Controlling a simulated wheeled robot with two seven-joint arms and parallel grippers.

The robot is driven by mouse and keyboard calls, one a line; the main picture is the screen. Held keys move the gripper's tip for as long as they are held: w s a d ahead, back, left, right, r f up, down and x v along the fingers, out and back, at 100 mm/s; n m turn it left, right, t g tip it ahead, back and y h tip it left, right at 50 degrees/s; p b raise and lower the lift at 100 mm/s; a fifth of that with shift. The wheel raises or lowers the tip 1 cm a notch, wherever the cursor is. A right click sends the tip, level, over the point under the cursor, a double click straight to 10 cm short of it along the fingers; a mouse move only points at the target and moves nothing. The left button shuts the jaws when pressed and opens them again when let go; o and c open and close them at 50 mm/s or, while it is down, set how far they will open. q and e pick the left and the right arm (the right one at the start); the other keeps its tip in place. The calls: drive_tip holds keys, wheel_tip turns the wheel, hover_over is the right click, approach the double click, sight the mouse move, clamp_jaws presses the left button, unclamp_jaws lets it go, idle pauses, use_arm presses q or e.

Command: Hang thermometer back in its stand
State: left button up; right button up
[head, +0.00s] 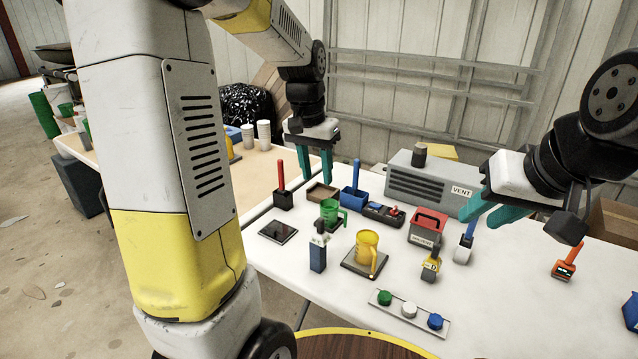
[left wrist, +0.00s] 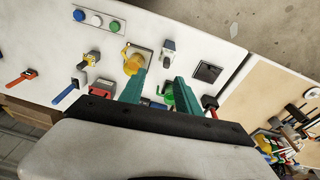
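No thing is plainly marked as the thermometer. Candidates are an orange handheld device with a dark display (head: 564,262) lying at the right, and a small yellow and dark device (head: 431,265) standing near the front. A grey-topped blue upright piece (head: 318,255) stands left of the yellow mug; I cannot tell whether it is a stand. In the left wrist view the orange device (left wrist: 22,78) and the yellow one (left wrist: 90,60) also show. My left gripper (head: 316,165) is open and empty above the back of the table. My right gripper (head: 528,228) is open and empty above the right side.
A yellow mug (head: 367,247) sits on a dark pad, with a green mug (head: 330,213) behind it. A button strip (head: 410,314), black tablet-like plate (head: 278,232), red-topped box (head: 428,226), blue-handled brush (head: 465,245) and grey VENT box (head: 432,182) crowd the white table (head: 510,300).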

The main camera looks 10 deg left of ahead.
use_arm(q)
drive_tip(key=s+d+r+n+t, duration=0.1)
drive_tip(key=s+r+t, duration=0.1)
drive_tip(key=s, duration=0.7)
drive_tip(key=s+r+n+t+h, duration=0.1)
drive_tip(key=s+r, duration=0.3)
drive_tip(key=s, duration=0.5)
drive_tip(key=shift+s+d+r+t, duration=0.25)
drive_tip(key=shift+s+d+t, duration=0.15)
drive_tip(key=shift+t, duration=0.4)
